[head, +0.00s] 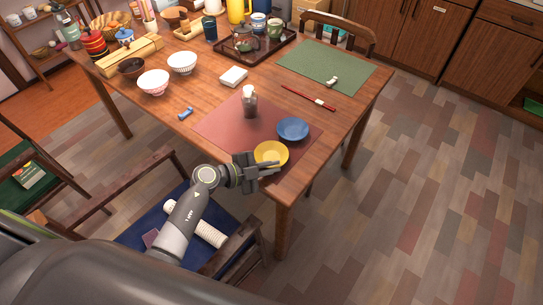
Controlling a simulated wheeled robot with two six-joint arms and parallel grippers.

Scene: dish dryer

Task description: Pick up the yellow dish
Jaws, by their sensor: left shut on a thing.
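The yellow dish (273,152) is a small round plate at the near corner of the wooden table, over the edge of the red placemat (217,130). My left gripper (268,169) is at its near left rim, with its fingers shut on the rim. The fingers hide a small part of that rim. I cannot tell whether the dish touches the mat or is slightly lifted. A blue dish (292,128) lies just behind it on the mat. My right gripper is not in view.
A bottle (249,101) stands on the red mat behind the dishes. Bowls (154,82) stand at the left, a dark tray (260,60) with tea things at the back, and a green mat (326,68) at the right. Chairs (238,252) stand near my arm.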

